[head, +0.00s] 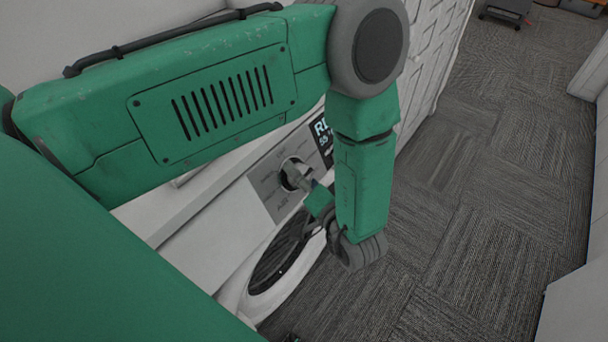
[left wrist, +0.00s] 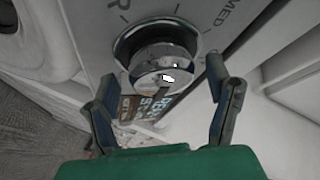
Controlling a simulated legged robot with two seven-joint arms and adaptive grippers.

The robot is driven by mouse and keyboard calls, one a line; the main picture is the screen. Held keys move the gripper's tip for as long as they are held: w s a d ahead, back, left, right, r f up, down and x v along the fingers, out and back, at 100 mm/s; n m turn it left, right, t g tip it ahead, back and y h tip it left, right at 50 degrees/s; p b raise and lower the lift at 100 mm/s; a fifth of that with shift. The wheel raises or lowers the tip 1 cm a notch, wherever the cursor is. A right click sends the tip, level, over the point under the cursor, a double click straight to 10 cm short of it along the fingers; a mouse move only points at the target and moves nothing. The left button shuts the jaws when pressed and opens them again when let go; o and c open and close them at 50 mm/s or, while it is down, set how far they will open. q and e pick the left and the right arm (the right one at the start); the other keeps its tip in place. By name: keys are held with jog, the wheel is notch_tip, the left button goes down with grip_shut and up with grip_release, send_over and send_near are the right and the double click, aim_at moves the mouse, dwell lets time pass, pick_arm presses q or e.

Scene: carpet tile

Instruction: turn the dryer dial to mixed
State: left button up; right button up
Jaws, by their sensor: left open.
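The dryer dial (head: 290,173) is a round knob set in a grey panel on the front of the white dryer (head: 188,237). In the left wrist view the dial (left wrist: 160,62) is shiny metal inside a dark recessed ring. My left gripper (head: 303,177) is at the dial in the head view and partly covers it. In the left wrist view my left gripper (left wrist: 163,92) is open, with one finger on each side just in front of the dial. I cannot tell whether they touch it. The word MED shows right of the dial; other lettering is cut off. My right gripper is not in view.
A dark display (head: 322,138) with light text sits beside the dial panel. The round dryer door (head: 272,292) is below the dial. Carpet tile floor (head: 490,190) lies open to the right, with a white wall or unit (head: 580,300) at the right edge.

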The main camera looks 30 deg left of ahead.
pick_arm(q)
jog(key=v, duration=1.1)
jog(key=shift+d, duration=0.35)
jog(key=shift+f, duration=0.1)
jog(key=shift+s, duration=0.15)
